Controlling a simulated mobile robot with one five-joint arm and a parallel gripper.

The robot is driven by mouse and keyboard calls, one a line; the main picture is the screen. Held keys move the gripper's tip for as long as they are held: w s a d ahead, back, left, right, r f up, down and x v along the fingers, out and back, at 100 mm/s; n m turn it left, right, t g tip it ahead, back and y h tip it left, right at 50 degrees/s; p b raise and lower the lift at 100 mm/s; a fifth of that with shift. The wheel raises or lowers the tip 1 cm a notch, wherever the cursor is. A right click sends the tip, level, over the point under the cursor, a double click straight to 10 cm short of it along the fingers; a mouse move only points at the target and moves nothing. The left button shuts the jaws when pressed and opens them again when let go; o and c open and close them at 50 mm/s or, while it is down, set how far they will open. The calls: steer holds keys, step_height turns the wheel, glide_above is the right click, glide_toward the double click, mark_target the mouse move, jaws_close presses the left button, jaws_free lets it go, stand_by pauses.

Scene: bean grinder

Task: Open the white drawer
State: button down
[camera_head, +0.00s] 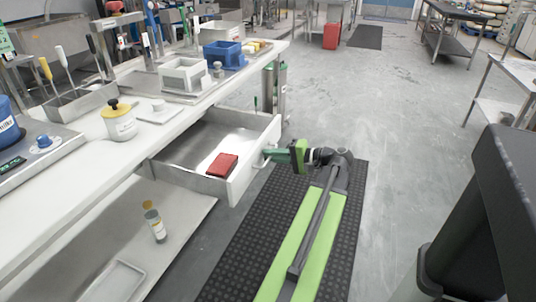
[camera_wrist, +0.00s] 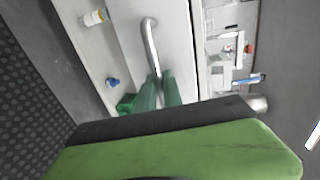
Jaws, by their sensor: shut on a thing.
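The white drawer (camera_head: 249,174) is pulled out from under the white workbench, and its inside shows. A red block (camera_head: 222,165) lies in it near the front. My gripper (camera_head: 272,154) is at the outer face of the drawer front, at the handle. In the wrist view the white drawer front (camera_wrist: 175,35) carries a curved metal handle (camera_wrist: 149,38). My green gripper fingers (camera_wrist: 160,82) are shut on one end of this handle. The part of the handle between the fingers is hidden.
The white workbench (camera_head: 185,118) holds a yellow-lidded jar (camera_head: 119,121), a blue bin (camera_head: 222,53) and trays. A dark object (camera_head: 480,220) stands at the near right.

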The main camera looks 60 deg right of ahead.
steer(key=shift+s+d, duration=0.1)
steer(key=shift+d, duration=0.05)
steer(key=c, duration=1.8)
jaws_free()
steer(key=shift+o, duration=0.2)
steer(key=a+p+v, duration=0.1)
steer(key=p+v, duration=0.2)
steer(key=v, duration=1.4)
steer(key=shift+d, duration=0.3)
steer(key=shift+s, duration=0.15)
